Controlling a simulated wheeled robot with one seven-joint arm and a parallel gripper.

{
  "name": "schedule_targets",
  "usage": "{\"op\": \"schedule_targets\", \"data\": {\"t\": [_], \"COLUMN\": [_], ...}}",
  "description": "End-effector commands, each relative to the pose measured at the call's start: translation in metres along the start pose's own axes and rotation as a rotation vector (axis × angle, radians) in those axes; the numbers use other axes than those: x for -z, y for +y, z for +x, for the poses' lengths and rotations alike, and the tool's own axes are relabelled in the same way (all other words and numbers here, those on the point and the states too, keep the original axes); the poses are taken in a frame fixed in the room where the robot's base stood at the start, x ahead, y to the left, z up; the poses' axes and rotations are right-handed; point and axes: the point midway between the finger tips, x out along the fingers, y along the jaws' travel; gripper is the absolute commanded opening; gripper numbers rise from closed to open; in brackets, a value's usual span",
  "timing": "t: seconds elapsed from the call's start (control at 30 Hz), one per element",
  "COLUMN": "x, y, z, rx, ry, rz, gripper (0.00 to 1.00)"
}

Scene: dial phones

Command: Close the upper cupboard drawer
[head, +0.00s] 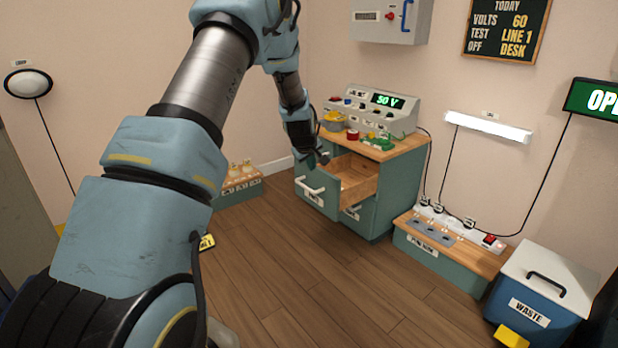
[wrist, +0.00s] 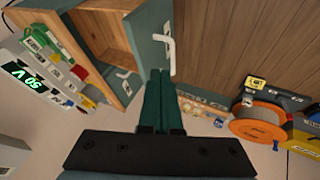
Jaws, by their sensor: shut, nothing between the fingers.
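The teal cupboard (head: 378,215) has a wooden top. Its upper drawer (head: 352,178) is pulled open, showing a bare wooden inside; its teal front with a white handle (head: 312,187) faces left. In the wrist view the drawer front (wrist: 149,28) and its handle (wrist: 170,48) show at the top centre, turned sideways. My gripper (head: 323,160) is beside the top edge of the drawer front. In the wrist view its fingers (wrist: 160,75) are together and empty, with the tips overlapping the end of the drawer front. I cannot tell whether they touch it.
A control console (head: 375,108) reading 50 V and several small coloured parts sit on the cupboard top. A low bench (head: 450,250) and a blue waste bin (head: 540,300) stand to the right. An orange spool (wrist: 258,122) shows in the wrist view. The floor in front is clear.

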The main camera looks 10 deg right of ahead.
Motion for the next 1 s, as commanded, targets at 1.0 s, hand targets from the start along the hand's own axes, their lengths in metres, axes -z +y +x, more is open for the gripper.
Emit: {"op": "schedule_targets", "data": {"t": [1.0], "x": [0.000], "y": [0.035], "z": [0.115], "rx": [0.002], "ry": [-0.001], "rz": [0.003], "gripper": [0.00]}}
